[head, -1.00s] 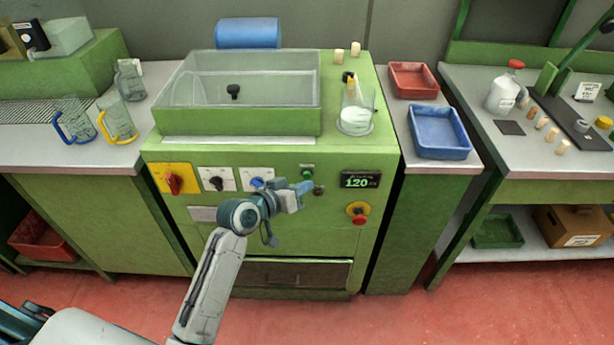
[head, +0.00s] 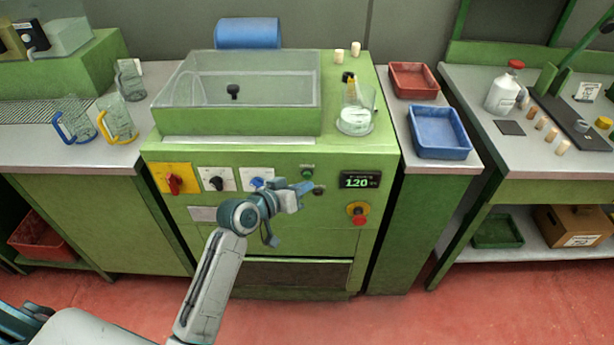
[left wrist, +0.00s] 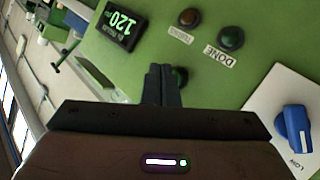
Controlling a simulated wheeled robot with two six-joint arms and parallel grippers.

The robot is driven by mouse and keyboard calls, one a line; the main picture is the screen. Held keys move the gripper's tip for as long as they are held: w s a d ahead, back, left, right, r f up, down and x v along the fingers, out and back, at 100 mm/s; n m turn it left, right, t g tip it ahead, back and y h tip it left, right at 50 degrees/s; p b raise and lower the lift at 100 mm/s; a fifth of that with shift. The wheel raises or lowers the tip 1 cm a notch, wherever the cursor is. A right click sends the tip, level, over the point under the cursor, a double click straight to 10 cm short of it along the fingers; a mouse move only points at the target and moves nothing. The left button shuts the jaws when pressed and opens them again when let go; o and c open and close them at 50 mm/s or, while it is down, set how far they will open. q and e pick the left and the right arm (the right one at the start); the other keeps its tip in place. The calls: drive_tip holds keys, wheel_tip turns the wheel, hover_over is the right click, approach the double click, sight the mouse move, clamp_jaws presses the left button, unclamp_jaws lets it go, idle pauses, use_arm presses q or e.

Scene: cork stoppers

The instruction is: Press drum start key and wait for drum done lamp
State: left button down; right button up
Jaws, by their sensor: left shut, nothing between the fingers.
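The green drum machine (head: 180,205) stands in the middle of the head view. Its small green key (head: 307,168) sits left of the display (head: 361,180) reading 120. In the left wrist view the display (left wrist: 118,26) shows tilted, with a dark green lamp labelled DONE (left wrist: 231,38), unlit, and a brown lamp (left wrist: 188,17). My left gripper (head: 303,188) is shut and empty, its fingers pointing at the panel. In the left wrist view its fingertips (left wrist: 162,72) overlap the green key (left wrist: 181,76) and partly hide it. I cannot tell whether they touch. My right gripper is out of view.
A red emergency button (head: 358,218) is right of my gripper; knobs, including a blue one (left wrist: 297,128), are left of it. A glass beaker (head: 356,115) stands on the machine top. Red (head: 413,81) and blue (head: 440,133) trays lie to the right.

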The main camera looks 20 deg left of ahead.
use_arm(q)
drive_tip(key=shift+w, duration=0.1)
idle(0.3)
drive_tip(key=shift+w+a, duration=0.15)
drive_tip(key=shift+w, duration=0.2)
drive_tip(key=shift+w+a, duration=0.1)
drive_tip(key=shift+w, duration=0.3)
idle(0.6)
idle(0.3)
drive_tip(key=shift+s+d+p, duration=0.25)
drive_tip(key=shift+s+p, duration=0.25)
drive_tip(key=shift+s, duration=0.35)
drive_tip(key=s, duration=0.2)
drive_tip(key=s+d+p, duration=0.1)
drive_tip(key=s, duration=0.1)
drive_tip(key=shift+s+d, duration=0.2)
drive_tip(key=shift+s, duration=0.2)
